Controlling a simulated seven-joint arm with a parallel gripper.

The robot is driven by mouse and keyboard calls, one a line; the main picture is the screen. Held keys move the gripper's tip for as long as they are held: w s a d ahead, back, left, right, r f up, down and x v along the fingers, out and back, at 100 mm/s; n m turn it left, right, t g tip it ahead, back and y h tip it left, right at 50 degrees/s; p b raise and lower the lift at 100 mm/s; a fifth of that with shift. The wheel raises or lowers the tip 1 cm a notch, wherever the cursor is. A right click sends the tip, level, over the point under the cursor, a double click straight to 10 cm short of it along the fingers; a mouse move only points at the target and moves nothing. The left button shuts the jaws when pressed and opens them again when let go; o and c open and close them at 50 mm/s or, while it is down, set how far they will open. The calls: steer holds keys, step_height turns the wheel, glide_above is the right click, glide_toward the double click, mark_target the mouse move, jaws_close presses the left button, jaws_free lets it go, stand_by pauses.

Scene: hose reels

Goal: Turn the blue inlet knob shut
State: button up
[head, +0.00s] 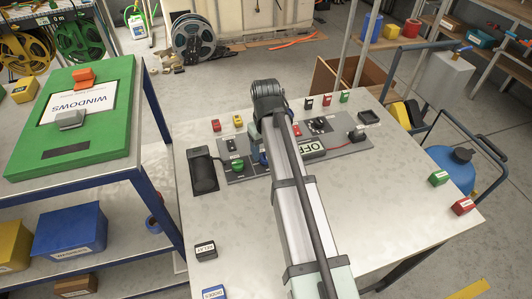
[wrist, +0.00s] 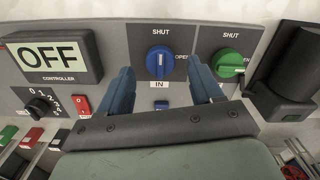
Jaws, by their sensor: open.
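The blue inlet knob (wrist: 159,61) sits on a grey panel (wrist: 200,45) above an "IN" label, with "SHUT" printed above it and "OPEN" to its right. Its grip bar looks upright in the wrist view; I cannot tell for sure which end is the pointer. My gripper (wrist: 161,82) is open, its two blue fingers to the left and right of the knob with gaps, apart from it. In the head view my arm hides most of the knob and the gripper.
A green knob (wrist: 228,64) with its bar level is close right of the right finger. A black holder (wrist: 290,75) stands beyond it. Left are the OFF display (wrist: 56,57), a black dial (wrist: 40,103) and a red switch (wrist: 81,104). The front tabletop (head: 245,235) is mostly clear.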

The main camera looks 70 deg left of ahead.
step_height(320, 180, up, 11)
stand_by(0.4)
stand_by(0.5)
